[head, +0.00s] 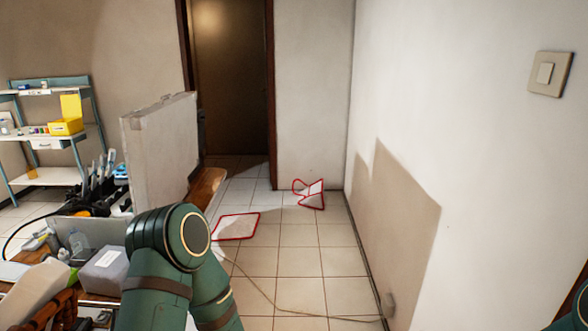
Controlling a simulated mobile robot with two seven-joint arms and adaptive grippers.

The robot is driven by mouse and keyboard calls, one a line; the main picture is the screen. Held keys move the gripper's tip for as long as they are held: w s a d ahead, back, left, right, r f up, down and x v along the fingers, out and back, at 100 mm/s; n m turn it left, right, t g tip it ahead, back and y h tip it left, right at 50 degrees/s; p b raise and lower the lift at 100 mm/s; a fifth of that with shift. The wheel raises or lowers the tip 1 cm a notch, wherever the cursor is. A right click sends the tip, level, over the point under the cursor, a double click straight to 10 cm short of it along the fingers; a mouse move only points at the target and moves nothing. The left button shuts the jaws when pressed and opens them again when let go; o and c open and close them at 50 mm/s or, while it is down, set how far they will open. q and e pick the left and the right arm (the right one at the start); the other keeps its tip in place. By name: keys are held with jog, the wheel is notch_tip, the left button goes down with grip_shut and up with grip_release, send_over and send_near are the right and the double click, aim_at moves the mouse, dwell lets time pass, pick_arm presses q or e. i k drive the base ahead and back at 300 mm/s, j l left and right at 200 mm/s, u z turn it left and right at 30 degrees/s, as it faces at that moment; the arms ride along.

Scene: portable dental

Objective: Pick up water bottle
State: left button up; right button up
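A small clear bottle (78,241), which looks like the water bottle, stands among clutter on the desk at the lower left. Its lower part is partly hidden by the things around it. My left arm rises at the bottom of the head view, to the right of the bottle, but its gripper is out of view. Only a sliver of my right arm shows at the bottom right corner, and its gripper is out of view.
A grey box (104,270) is beside the bottle, close to my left arm. A wall bounds the right side.

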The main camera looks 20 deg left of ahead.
aim_at(78, 241)
jog(key=i+l+u, duration=0.15)
jog(key=i+u, duration=0.3)
jog(key=i+l+u, duration=0.3)
jog(key=i+u, duration=0.2)
